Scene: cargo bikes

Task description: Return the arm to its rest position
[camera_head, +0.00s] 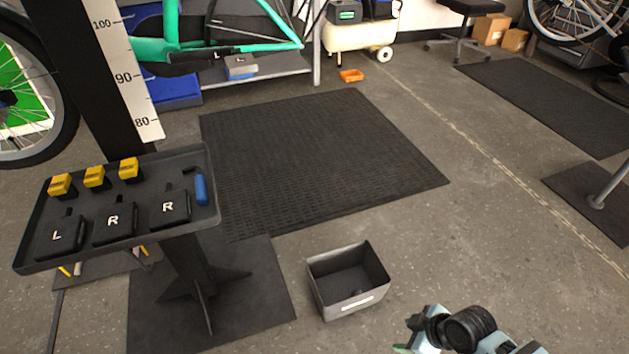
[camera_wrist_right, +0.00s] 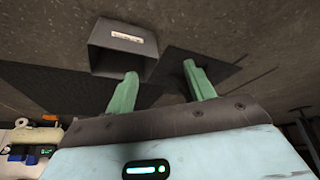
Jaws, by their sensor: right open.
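My right arm (camera_head: 470,328) is low at the bottom edge of the head view, to the right of a grey open bin (camera_head: 348,304) on the floor. Only a bit of my right gripper (camera_head: 402,348) shows there, cut off by the frame edge. In the right wrist view my right gripper (camera_wrist_right: 160,84) has its two green fingers well apart with nothing between them. The same bin (camera_wrist_right: 122,47) lies beyond the fingers in that view, apart from them. Something small and dark may lie inside the bin; it is too dim to tell. My left gripper is out of view.
A black tray stand (camera_head: 214,205) at left holds several black blocks marked L or R, yellow blocks and a blue-handled tool (camera_head: 201,189). A black mat (camera_head: 320,150) covers the middle floor. A small orange tray (camera_head: 352,76) lies behind it.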

